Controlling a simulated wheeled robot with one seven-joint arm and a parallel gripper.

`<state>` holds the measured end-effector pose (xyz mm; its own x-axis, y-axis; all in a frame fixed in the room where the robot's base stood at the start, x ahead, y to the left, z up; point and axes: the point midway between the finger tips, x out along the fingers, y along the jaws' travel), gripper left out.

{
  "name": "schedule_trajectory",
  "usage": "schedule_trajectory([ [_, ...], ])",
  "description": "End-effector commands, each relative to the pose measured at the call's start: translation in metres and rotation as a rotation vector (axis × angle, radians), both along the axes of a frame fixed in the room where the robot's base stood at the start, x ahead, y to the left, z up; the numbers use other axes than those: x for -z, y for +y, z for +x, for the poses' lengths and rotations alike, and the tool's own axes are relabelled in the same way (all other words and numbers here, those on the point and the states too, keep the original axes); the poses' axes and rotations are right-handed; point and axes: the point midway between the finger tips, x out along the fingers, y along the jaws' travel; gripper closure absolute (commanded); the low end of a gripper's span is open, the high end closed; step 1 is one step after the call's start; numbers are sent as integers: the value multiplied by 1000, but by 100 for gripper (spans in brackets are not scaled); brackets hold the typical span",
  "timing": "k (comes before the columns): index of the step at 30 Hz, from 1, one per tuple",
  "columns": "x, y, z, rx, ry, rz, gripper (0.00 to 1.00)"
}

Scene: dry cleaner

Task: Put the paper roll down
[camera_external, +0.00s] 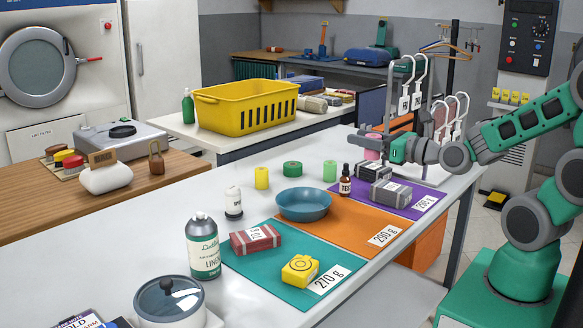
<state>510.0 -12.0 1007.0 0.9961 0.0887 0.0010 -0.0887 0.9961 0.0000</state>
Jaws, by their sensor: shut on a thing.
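A pink paper roll (372,153) is at the tip of my gripper (376,141), at the far right part of the white table (150,237). My gripper reaches in from the right, with its jaws shut on the roll. The fingers cover part of the roll. Whether the roll's bottom touches anything is too small to tell.
A teal mat (265,277) bears a red packet (255,239) and yellow block (300,270). Yellow (262,178) and green rolls (292,168) stand behind. A hanger rack (450,100) is close behind my gripper.

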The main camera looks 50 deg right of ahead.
Motion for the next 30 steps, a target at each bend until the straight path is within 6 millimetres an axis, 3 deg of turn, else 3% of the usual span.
schedule_trajectory([
  [3,-15,-21,-5,33,-4,-3,100],
  [7,-28,-27,-11,18,-2,-1,100],
  [14,-33,16,-21,-144,3,3,100],
  [18,-21,47,-31,-263,5,5,100],
  [23,-8,73,-41,-368,3,4,100],
  [26,3,79,-33,-390,2,3,100],
  [30,22,86,3,-393,4,2,100],
])
